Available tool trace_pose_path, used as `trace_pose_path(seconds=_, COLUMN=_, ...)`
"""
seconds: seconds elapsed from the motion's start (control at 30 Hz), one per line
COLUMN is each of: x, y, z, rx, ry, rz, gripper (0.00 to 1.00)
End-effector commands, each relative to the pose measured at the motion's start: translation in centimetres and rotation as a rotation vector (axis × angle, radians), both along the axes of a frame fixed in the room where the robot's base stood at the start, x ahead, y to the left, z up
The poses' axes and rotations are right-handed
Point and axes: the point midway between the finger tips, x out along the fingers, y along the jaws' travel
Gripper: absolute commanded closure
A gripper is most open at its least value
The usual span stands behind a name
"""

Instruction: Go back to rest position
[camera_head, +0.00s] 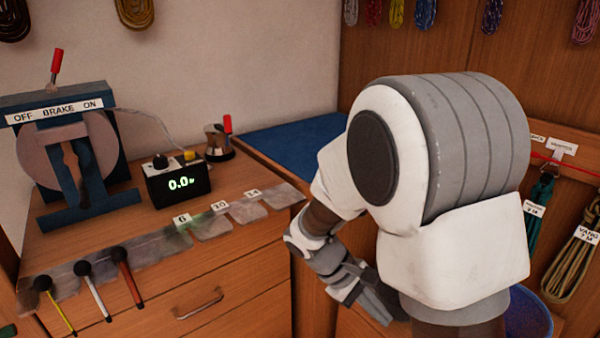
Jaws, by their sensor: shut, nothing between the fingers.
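My arm fills the right half of the head view, its large white and grey joint in front of the cabinet. My gripper (378,302) hangs low, pointing down and right, beside the right end of the wooden drawer unit. Its fingers are together with nothing seen between them, and their lower part is partly hidden by my own arm. The gripper appears apart from the drawer fronts.
The wooden bench (250,170) carries a brake device (75,150), a box reading 0.0 (178,185) and a strip with labelled pockets (215,225). A blue mat (290,135) lies behind my arm. Coiled ropes (570,260) hang at right. A blue bucket (527,318) stands low at right.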

Motion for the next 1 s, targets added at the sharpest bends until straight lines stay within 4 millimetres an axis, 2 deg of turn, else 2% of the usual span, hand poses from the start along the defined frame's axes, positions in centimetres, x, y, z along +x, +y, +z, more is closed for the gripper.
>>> trace_pose_path(seconds=0.03, x=-0.5, y=-0.2, z=1.3, rx=0.042, ry=-0.039, rz=-0.034, gripper=1.0)
trace_pose_path(seconds=0.1, x=-1.3, y=-0.3, z=2.7, rx=0.097, ry=-0.081, rz=-0.077, gripper=1.0)
trace_pose_path(seconds=0.5, x=-6.0, y=-0.3, z=9.7, rx=0.399, ry=-0.361, rz=-0.279, gripper=1.0)
trace_pose_path(seconds=0.8, x=-9.6, y=0.4, z=13.8, rx=0.603, ry=-0.599, rz=-0.391, gripper=1.0)
trace_pose_path(seconds=1.0, x=-11.4, y=0.9, z=15.7, rx=0.71, ry=-0.74, rz=-0.437, gripper=1.0)
